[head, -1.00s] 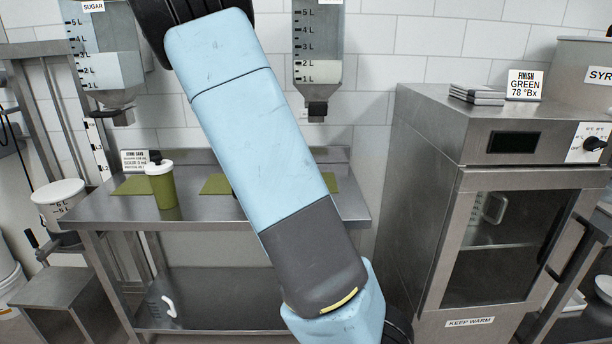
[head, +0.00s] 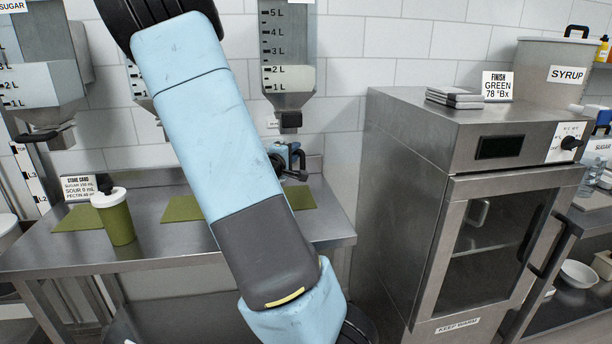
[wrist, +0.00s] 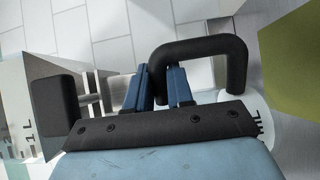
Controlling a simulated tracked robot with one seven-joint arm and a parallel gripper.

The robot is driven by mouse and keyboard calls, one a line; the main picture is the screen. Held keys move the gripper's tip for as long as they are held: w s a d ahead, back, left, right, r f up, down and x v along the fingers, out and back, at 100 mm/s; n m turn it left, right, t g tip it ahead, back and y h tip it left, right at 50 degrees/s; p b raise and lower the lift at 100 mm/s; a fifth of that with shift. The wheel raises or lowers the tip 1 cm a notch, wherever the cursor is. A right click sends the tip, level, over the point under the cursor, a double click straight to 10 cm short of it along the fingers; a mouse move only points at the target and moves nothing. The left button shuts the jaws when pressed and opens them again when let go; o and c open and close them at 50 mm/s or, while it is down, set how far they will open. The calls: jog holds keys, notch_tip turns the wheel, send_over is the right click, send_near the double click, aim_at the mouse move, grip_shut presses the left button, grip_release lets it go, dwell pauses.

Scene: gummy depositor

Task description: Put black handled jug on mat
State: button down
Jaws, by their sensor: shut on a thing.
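In the wrist view my gripper (wrist: 158,88) has its blue fingers closed at the black handle (wrist: 205,48) of a jug. Green mats lie on the steel bench: a left one (head: 75,222), a middle one (head: 182,210) partly behind my arm, and a right one (head: 318,200). A green mat (wrist: 290,62) also shows in the wrist view.
A green cup (head: 116,222) with a white lid stands on the bench (head: 150,258) by the left mat. Measuring hoppers (head: 289,85) hang above the bench. A steel warming cabinet (head: 405,175) stands to the right. A recipe card (head: 80,188) stands at the back left.

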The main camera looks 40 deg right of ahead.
jog(key=w+d+f, duration=0.2)
jog(key=d+f, duration=0.6)
jog(key=f, duration=0.2)
jog(key=shift+f, duration=0.25)
jog(key=shift+w, duration=0.1)
jog(key=c, duration=1)
grip_release()
jog(key=shift+a, duration=0.1)
